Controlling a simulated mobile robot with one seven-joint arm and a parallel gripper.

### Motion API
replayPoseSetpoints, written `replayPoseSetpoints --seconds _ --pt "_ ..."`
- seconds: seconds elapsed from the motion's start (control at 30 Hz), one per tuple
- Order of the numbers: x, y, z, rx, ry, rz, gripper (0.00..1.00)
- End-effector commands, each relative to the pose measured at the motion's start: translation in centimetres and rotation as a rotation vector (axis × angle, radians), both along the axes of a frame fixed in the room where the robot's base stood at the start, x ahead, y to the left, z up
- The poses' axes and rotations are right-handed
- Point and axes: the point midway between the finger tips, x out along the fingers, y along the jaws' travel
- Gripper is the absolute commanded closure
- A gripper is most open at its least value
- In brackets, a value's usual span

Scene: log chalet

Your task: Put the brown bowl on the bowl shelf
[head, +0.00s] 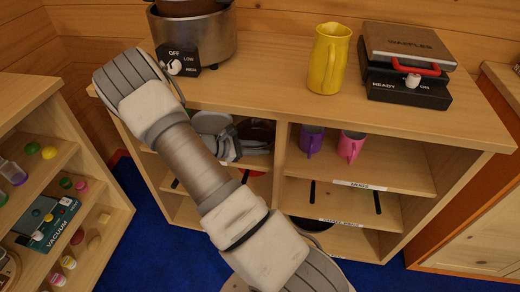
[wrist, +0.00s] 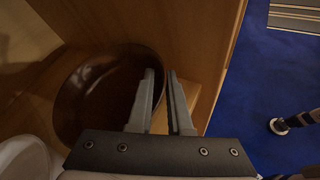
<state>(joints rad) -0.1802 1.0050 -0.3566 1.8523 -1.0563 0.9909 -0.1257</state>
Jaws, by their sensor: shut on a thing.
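The brown bowl (wrist: 95,100) fills the left middle of the wrist view, inside a wooden compartment beside an upright panel. My gripper (wrist: 161,72) is shut on its rim, with one finger inside the bowl and the other outside. In the head view the dark bowl (head: 260,130) shows in the upper left compartment of the shelf unit (head: 460,133), with my gripper (head: 236,142) at its left. Whether the bowl rests on the board or hangs just above it, I cannot tell. No label for the bowl shelf can be read; my arm hides part of the left side.
A pale round dish (wrist: 25,158) is close to the bowl. Purple (head: 311,141) and pink (head: 350,146) mugs stand in the compartment to the right. On top are a yellow pitcher (head: 328,58), a waffle maker (head: 408,65) and a cooker (head: 195,38). Another shelf stands left.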

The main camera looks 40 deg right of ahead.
Motion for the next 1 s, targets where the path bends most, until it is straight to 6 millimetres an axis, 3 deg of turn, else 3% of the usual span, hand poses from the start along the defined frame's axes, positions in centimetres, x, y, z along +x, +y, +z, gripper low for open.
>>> replayPoseSetpoints --seconds 0.07,0.1,0.23,0.63,1.0 --pt "0.0 0.0 0.1 0.0 -0.001 0.0 1.0" --pt "0.0 0.0 0.1 0.001 0.001 0.001 0.76" --pt "0.0 0.0 0.1 0.001 0.001 0.001 0.52" --pt "0.2 0.7 0.5 0.001 -0.001 0.002 0.52" --pt "2.0 7.1 3.6 0.001 -0.001 0.004 0.52"
